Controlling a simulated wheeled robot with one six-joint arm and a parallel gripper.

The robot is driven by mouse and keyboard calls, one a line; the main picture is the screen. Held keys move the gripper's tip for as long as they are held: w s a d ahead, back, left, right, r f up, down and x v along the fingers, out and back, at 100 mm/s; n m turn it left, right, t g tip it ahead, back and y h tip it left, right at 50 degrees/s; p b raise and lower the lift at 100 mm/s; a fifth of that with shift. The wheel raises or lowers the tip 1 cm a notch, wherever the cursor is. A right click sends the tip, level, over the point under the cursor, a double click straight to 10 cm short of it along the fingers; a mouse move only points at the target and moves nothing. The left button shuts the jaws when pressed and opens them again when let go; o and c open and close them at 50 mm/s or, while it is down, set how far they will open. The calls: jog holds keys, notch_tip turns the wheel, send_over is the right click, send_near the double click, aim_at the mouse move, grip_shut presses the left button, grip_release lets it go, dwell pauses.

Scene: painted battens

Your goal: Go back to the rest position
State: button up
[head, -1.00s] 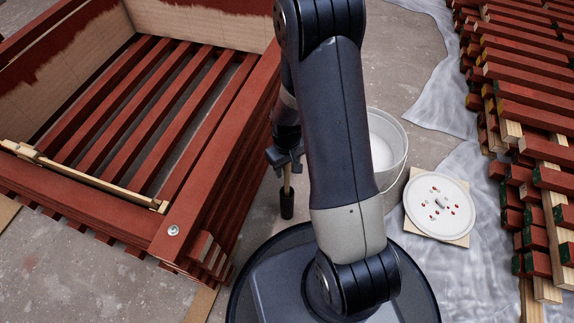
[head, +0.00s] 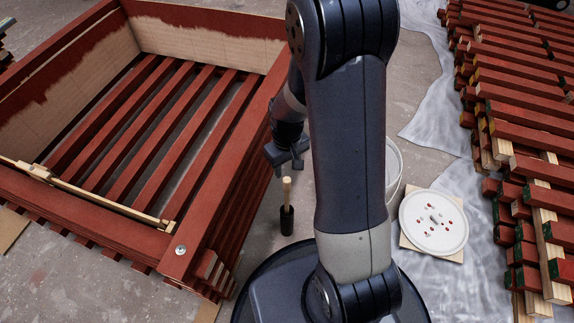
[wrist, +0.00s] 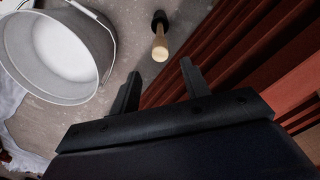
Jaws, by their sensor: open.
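My gripper (head: 287,157) is open and empty, hanging beside the red slatted crate. Its two fingers show apart in the wrist view (wrist: 160,84). A tool with a pale wooden handle and a dark lower end (head: 287,207) stands upright on the concrete floor just below my gripper. In the wrist view the tool (wrist: 160,46) shows beyond the fingertips, with a gap between them. My arm is bent and covers part of the middle of the head view.
The red slatted crate (head: 180,250) fills the left. A white bucket (wrist: 62,92) stands near the tool, partly behind my arm in the head view. A round white lid (head: 433,222) lies to the right. Stacked red battens (head: 520,140) and grey sheeting (head: 428,110) lie farther right.

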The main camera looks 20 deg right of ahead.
notch_tip(320, 180, down, 12)
jog(key=b, duration=0.5)
jog(key=shift+f+b, duration=0.2)
jog(key=shift+b, duration=0.2)
jog(key=shift+r+p, duration=0.9)
jog(key=shift+r, duration=1)
jog(key=shift+f, duration=0.1)
jog(key=shift+r+p, duration=3.7)
jog(key=shift+r, duration=4.3)
notch_tip(320, 180, up, 23)
jog(key=m+t+p, duration=0.2)
jog(key=m+p, duration=0.1)
jog(key=p, duration=2.4)
send_over(287, 179)
jog(key=w, duration=0.5)
jog(key=shift+f, duration=0.1)
jog(key=shift+s+d, duration=0.1)
